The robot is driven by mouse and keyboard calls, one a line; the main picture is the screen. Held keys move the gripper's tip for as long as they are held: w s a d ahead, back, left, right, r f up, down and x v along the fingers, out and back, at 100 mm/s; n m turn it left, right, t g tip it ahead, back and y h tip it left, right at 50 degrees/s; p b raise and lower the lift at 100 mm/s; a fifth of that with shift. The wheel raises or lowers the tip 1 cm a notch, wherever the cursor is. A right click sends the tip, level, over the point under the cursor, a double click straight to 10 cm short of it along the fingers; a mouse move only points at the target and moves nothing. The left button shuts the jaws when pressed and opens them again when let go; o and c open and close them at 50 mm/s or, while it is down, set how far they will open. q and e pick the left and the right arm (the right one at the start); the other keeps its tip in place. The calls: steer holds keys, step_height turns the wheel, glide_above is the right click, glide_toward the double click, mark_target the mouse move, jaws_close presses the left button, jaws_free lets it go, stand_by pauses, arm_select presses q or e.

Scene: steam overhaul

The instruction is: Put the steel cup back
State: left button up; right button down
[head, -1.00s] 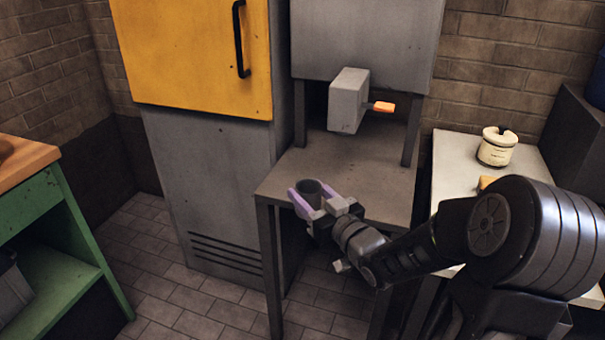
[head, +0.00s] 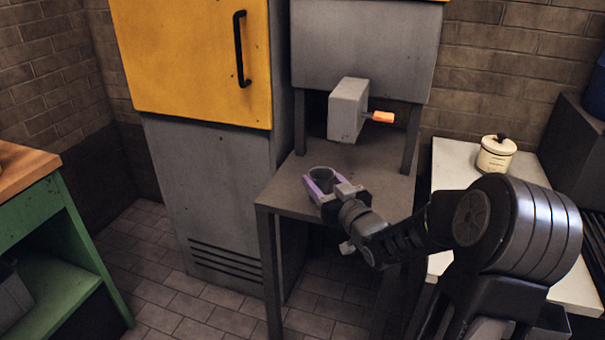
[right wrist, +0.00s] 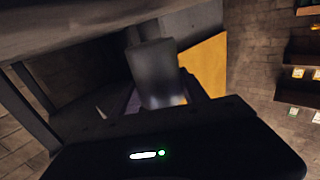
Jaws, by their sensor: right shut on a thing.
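The steel cup (head: 322,174) is dark grey and looks upright, with its open rim up in the head view. My right gripper (head: 324,183), with purple fingers, is shut around it. The gripper and cup are over the front part of the grey metal stand's top (head: 285,189); I cannot tell whether the cup touches it. In the right wrist view the cup (right wrist: 156,75) is a blurred grey cylinder between the fingers. The gripper hides the cup's lower part in the head view. My left gripper is not in view.
A grey box (head: 347,108) with an orange handle (head: 380,117) hangs above the stand's back part. A tall cabinet with a yellow door (head: 190,65) stands left of it. A white table (head: 455,158) at right bears a cream lidded jar (head: 495,155). A green bench (head: 40,215) is far left.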

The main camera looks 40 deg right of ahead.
steer(key=w, duration=0.3)
steer(key=w+d, duration=0.1)
steer(key=w, duration=0.3)
steer(key=w+d, duration=0.1)
steer(key=w, duration=0.2)
steer(key=shift+w, duration=0.25)
steer(key=shift+f, duration=1.75)
steer(key=shift+f+b, duration=0.2)
steer(key=shift+b, duration=0.2)
steer(key=c, duration=0.6)
jaws_free()
steer(key=shift+s, duration=0.1)
steer(key=shift+r, duration=0.1)
